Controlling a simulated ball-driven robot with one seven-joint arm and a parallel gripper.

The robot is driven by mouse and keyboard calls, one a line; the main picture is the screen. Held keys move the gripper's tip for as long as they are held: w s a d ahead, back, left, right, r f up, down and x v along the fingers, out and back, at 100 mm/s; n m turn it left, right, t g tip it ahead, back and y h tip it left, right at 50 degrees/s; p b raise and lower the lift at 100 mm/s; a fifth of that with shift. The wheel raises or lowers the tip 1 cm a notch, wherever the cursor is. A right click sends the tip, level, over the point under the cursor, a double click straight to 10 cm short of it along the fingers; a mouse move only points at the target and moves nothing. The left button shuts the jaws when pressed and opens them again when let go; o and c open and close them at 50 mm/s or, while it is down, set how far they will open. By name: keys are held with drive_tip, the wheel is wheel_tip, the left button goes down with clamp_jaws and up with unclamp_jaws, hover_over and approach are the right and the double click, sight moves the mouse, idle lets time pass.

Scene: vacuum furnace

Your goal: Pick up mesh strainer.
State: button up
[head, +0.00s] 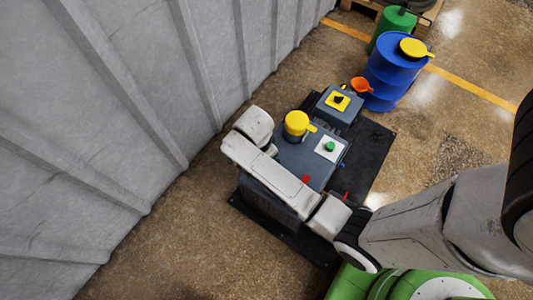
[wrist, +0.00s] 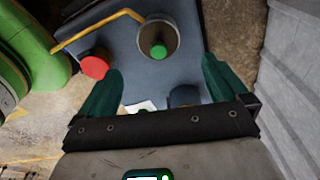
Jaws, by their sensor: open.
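My gripper (wrist: 160,92) is open and empty in the wrist view, its two dark green fingers spread over the blue-grey machine (wrist: 190,68). Beyond the fingertips is a round, grey-rimmed thing (wrist: 144,48) with a green centre. A thin yellow bar (wrist: 95,30) runs beside it to the left. It may be the mesh strainer, but I cannot tell for sure; no mesh shows clearly. In the head view, my white arm links cover part of the machine (head: 292,158) and hide my fingers.
A red knob (wrist: 94,66) is close to the left finger. On the machine are a yellow-topped cylinder (head: 297,122) and a green button (head: 330,146). A blue drum (head: 388,78) and orange funnel-like piece (head: 361,85) stand behind. A grey ribbed wall (head: 110,110) bounds the left.

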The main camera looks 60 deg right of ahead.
drive_tip(key=f, duration=0.2)
drive_tip(key=d+f+b, duration=0.1)
drive_tip(key=f, duration=0.5)
drive_tip(key=shift+s+d+f+b, duration=0.2)
drive_tip(key=shift+s+b, duration=0.1)
drive_tip(key=shift+b, duration=0.1)
drive_tip(key=c, duration=1.1)
drive_tip(key=shift+r, duration=0.1)
